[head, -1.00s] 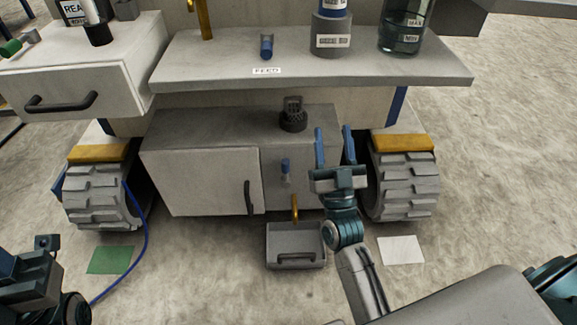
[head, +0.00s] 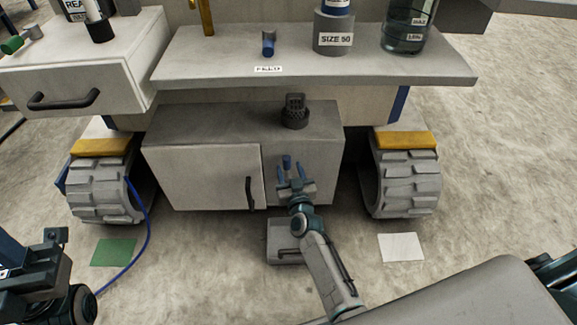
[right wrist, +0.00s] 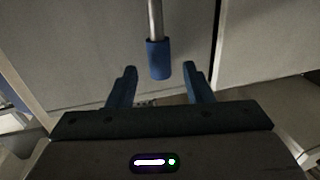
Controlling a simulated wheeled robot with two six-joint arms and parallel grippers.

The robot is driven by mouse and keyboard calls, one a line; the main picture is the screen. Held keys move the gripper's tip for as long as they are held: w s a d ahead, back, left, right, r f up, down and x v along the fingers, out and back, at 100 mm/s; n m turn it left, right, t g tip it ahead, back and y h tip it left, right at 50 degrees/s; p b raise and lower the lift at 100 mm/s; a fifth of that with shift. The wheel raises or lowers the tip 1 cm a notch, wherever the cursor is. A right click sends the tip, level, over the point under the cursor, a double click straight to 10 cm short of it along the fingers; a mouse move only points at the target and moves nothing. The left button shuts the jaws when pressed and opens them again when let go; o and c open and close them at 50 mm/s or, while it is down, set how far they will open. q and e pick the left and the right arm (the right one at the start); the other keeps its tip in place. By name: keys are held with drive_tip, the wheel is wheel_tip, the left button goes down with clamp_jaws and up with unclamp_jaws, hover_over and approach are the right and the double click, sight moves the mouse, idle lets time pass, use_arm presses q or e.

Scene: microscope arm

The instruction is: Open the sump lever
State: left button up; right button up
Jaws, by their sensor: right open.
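The sump lever (head: 287,162) has a blue grip and sits on the grey cabinet's right front panel. In the right wrist view its blue grip (right wrist: 158,60) hangs from a metal rod. My right gripper (head: 291,174) is open just in front of it and partly hides it. In the wrist view the grip's lower end is in line with the gap between the two blue fingers; I cannot tell whether they touch it. My left gripper (head: 30,270) is at the lower left, dark and cut off, far from the lever; its jaws are unclear.
A grey tray (head: 276,240) lies below the lever, partly behind my right arm. A cabinet door with a black handle (head: 250,193) is just left. A tyre (head: 408,190) stands to the right. A feed shelf (head: 230,67) overhangs above. A blue hose (head: 140,245) lies at left.

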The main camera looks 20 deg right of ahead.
drive_tip(key=shift+w+d, duration=0.1)
drive_tip(key=shift+w, duration=1)
clamp_jaws()
drive_tip(key=shift+d, duration=0.1)
